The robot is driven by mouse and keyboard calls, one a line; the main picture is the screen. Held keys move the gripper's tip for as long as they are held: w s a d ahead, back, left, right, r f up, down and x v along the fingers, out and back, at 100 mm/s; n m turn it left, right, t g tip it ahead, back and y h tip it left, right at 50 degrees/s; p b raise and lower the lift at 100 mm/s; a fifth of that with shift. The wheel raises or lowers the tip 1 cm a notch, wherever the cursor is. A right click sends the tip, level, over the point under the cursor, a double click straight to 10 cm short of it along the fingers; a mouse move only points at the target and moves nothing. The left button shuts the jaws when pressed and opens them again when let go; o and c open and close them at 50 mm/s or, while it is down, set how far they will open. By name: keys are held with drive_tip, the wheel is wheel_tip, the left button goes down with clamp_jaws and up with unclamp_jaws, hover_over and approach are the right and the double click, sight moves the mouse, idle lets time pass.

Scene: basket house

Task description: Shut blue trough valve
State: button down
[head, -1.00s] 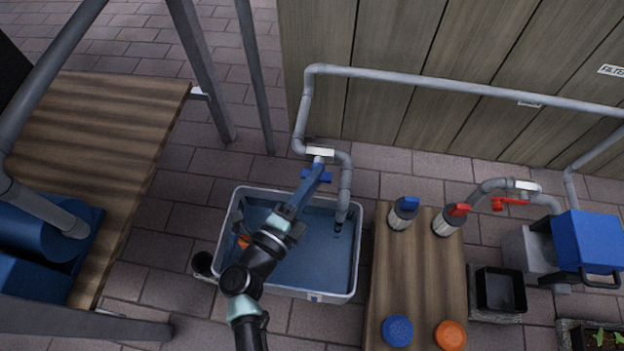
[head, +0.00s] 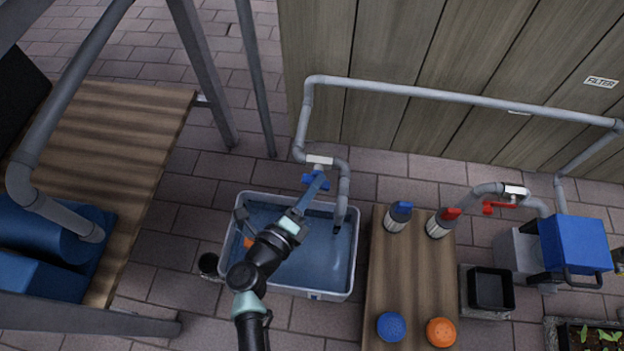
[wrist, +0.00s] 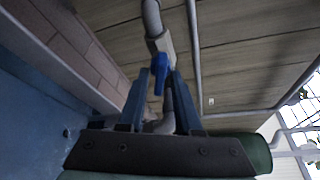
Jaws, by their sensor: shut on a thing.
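The blue trough valve handle (head: 308,179) sits on the grey pipe below a white label plate, behind the trough. It also shows between my fingertips in the wrist view (wrist: 159,78). My gripper (head: 318,183) reaches over the trough from the front, its long blue fingers shut on the handle. The fingers hide part of the handle in the head view. The trough (head: 355,255) is a pale-rimmed tub with a blue inside, and the pipe's outlet (head: 341,212) hangs over its back right corner.
Right of the trough, a wooden table (head: 409,275) holds a blue-topped bottle (head: 398,216), a red-topped bottle (head: 441,222) and blue and orange round items. A red valve handle (head: 500,207) is farther right. A wooden wall (head: 410,125) stands behind.

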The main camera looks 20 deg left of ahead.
drive_tip(key=m+g+y+p, duration=0.1)
drive_tip(key=m+p, duration=0.1)
drive_tip(key=m, duration=0.1)
drive_tip(key=m+g+y+p, duration=0.1)
drive_tip(key=m+y+p, duration=0.1)
drive_tip(key=m+p, duration=0.1)
drive_tip(key=m+g+y+p, duration=0.1)
drive_tip(key=m+y+p, duration=0.1)
drive_tip(key=m, duration=0.1)
drive_tip(key=shift+d+r+m+g+p, duration=0.2)
drive_tip(key=shift+d+m+g+p, duration=0.1)
drive_tip(key=shift+p, duration=0.1)
idle(0.5)
drive_tip(key=c, duration=0.9)
unclamp_jaws()
drive_tip(key=p+v, duration=0.2)
drive_tip(key=v, duration=1.1)
drive_tip(key=shift+f, duration=0.1)
